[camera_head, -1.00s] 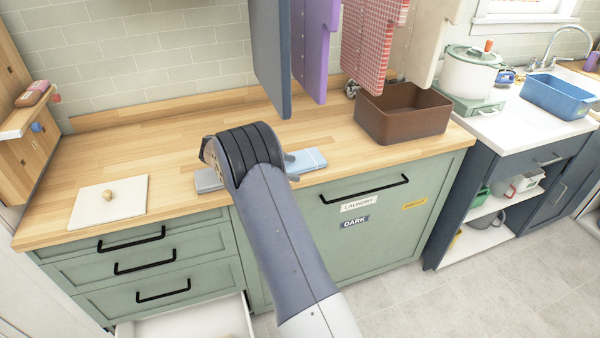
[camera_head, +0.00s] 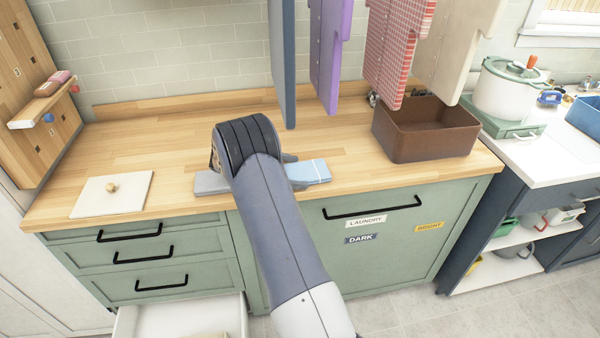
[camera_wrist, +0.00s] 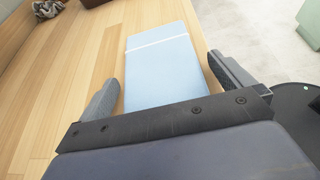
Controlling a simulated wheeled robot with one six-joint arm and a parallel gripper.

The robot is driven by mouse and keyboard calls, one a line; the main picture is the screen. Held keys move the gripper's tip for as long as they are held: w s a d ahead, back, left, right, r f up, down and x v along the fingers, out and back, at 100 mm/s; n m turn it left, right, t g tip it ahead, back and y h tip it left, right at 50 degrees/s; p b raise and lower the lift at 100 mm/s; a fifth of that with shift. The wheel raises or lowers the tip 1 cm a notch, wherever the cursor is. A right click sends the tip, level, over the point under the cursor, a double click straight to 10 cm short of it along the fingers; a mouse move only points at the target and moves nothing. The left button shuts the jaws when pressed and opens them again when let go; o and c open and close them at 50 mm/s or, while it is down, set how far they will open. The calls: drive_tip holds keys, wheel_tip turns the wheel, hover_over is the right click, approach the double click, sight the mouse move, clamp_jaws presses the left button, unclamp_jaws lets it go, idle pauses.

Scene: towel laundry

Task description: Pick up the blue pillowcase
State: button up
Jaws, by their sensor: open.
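The blue pillowcase (camera_head: 310,173) is a light blue folded flat piece with a white stripe, lying on the wooden counter near its front edge. In the wrist view the pillowcase (camera_wrist: 165,72) lies between the two fingers of my gripper (camera_wrist: 162,76). The gripper is open, with one finger on each side of the pillowcase. I cannot tell whether the fingers touch it. The near end of the pillowcase is hidden behind the gripper body. In the head view my arm hides most of the gripper and part of the pillowcase.
A grey folded piece (camera_head: 209,184) lies just left of my arm. A brown box (camera_head: 428,140) stands to the right. Several cloths, including a purple one (camera_head: 328,55), hang above the counter. A white board (camera_head: 112,196) lies at left. A drawer below (camera_head: 180,318) is open.

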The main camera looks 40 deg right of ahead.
drive_tip(key=shift+c, duration=0.2)
drive_tip(key=c, duration=0.9)
drive_tip(key=shift+r, duration=0.15)
